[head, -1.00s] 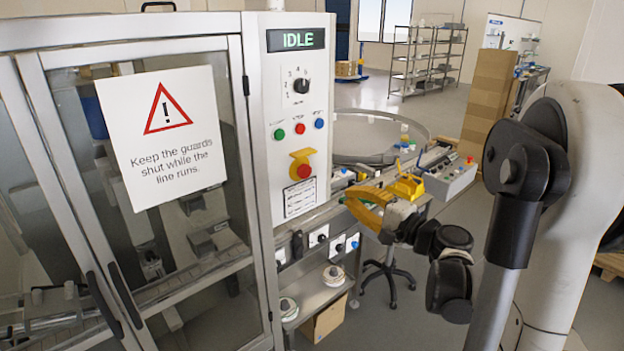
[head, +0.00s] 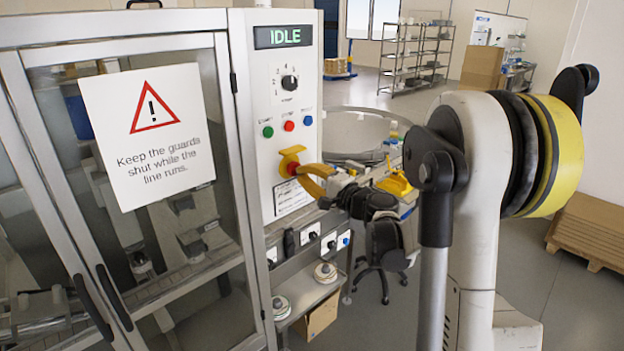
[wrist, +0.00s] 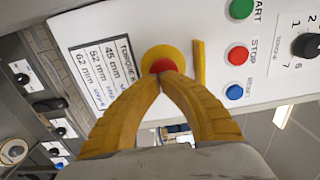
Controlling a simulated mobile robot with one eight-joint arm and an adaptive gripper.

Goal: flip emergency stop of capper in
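The emergency stop (head: 289,158) is a red mushroom button on a yellow base on the front of the capper's control panel. In the wrist view the red button (wrist: 161,65) shows with its yellow ring (wrist: 150,57) just ahead of my fingertips. My gripper (head: 302,173) has yellow fingers, and in the wrist view its tips (wrist: 166,76) meet, shut with nothing seen between them. The tips overlap the lower edge of the red button. I cannot tell whether they touch it. The capper's display (head: 283,37) reads IDLE.
Above the emergency stop are green (head: 268,131), red (head: 289,125) and blue (head: 308,120) buttons and a black rotary knob (head: 289,82). A yellow strip (wrist: 199,63) stands beside the stop. The glazed guard door (head: 130,200) is left. Several small switches sit below.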

